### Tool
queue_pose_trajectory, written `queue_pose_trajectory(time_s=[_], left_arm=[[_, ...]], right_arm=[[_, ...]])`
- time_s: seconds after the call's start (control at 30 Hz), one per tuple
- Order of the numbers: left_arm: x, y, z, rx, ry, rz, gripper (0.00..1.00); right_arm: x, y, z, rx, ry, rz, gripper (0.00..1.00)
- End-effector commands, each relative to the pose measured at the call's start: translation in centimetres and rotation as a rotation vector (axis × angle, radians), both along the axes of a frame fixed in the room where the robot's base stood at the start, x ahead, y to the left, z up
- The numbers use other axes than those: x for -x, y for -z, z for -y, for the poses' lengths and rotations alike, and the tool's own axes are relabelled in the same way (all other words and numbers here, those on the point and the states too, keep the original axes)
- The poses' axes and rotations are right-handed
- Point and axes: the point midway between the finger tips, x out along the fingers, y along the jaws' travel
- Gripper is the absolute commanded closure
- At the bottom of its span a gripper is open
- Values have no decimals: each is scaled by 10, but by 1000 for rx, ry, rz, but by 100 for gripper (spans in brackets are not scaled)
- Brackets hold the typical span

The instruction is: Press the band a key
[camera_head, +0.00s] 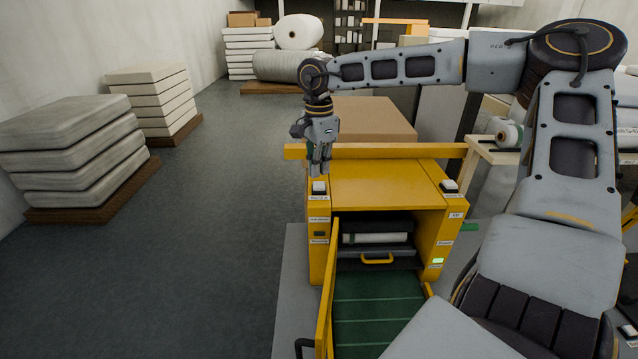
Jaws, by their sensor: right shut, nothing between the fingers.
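A yellow machine (385,185) stands in the middle of the view. A white key (319,187) sits on its left front corner, with a small label below it that is too small to read surely; it appears to be the band A key. A second white key (449,186) sits on the right front corner. My right gripper (320,171) points down with its fingers shut and empty. Its tips are just above the left key in the picture; I cannot tell whether they touch it. My left gripper is not in view.
The machine's front is open, with a white roll (376,238) inside and a green bed (375,310) below. A yellow rail (385,150) runs behind the top. A green light (437,260) shows at right. Stacked pads (70,150) stand left; the floor between is clear.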

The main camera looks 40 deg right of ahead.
Motion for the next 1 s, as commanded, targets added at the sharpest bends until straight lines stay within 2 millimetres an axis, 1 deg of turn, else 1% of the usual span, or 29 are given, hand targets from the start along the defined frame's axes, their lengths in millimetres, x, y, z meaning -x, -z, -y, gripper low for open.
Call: queue_pose_trajectory(time_s=[0.03, 0.7, 0.83, 1.0], left_arm=[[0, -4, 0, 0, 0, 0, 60], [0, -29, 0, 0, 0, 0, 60], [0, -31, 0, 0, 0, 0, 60], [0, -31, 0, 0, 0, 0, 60]], right_arm=[[0, -6, 0, 0, 0, 1, 100], [0, -46, 0, 0, 0, 0, 100], [0, -50, 0, 0, 0, 0, 100], [0, -50, 0, 0, 0, 0, 100]])
